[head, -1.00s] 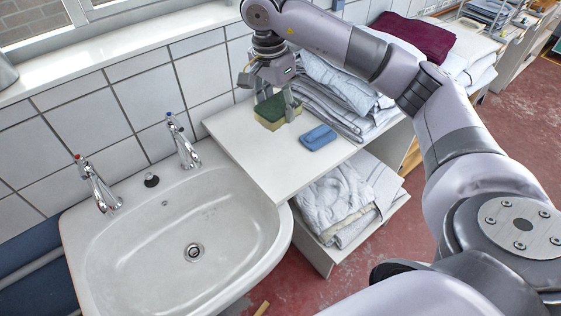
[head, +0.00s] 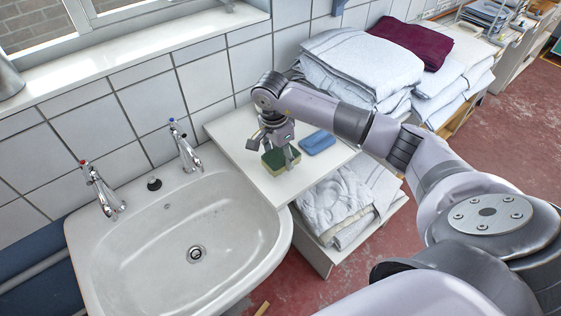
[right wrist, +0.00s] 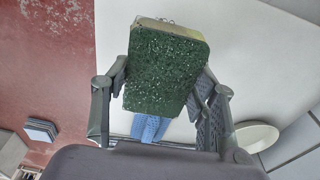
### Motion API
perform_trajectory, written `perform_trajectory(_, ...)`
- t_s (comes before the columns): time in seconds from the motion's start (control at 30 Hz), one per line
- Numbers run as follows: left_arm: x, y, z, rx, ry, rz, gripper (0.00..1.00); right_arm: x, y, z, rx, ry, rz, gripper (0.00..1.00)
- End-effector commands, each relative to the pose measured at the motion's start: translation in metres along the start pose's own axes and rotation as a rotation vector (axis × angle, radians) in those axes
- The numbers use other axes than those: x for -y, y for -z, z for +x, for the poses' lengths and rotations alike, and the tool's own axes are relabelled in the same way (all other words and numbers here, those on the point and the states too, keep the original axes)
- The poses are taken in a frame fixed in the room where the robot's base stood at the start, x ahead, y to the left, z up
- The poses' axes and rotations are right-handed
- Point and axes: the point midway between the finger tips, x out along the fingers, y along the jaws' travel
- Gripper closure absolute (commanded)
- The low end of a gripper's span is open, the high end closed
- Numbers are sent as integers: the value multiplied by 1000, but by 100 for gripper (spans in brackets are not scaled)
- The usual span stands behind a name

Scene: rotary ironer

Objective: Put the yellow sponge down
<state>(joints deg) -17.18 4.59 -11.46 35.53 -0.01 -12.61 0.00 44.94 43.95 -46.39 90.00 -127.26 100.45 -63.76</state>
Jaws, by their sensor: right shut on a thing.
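The yellow sponge (head: 276,162) has a dark green scouring face on top. It is at the white worktop (head: 240,125), near the edge by the sink. My right gripper (head: 280,153) reaches down to it and is shut on its sides. In the right wrist view the green face of the sponge (right wrist: 165,72) sits between the two fingers (right wrist: 165,88). I cannot tell whether its underside touches the worktop. My left gripper is not in view.
A blue sponge-like block (head: 317,142) lies on the worktop just behind and to the right. The white sink (head: 150,235) with two taps is to the left. Folded towels (head: 360,65) are stacked behind, and more (head: 335,200) lie on the shelf below.

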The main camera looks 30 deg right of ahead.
Motion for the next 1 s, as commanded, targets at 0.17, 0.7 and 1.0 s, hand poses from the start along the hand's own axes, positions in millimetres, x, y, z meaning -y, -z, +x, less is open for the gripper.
perform_trajectory(0.17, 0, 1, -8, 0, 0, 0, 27, -2, -4, 27, 1, -6, 0, 56)
perform_trajectory(0.7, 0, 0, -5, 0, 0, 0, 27, -1, -5, 43, -1, -1, -1, 45)
perform_trajectory(1.0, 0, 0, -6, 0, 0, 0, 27, -1, -5, 42, -1, -2, -1, 27)
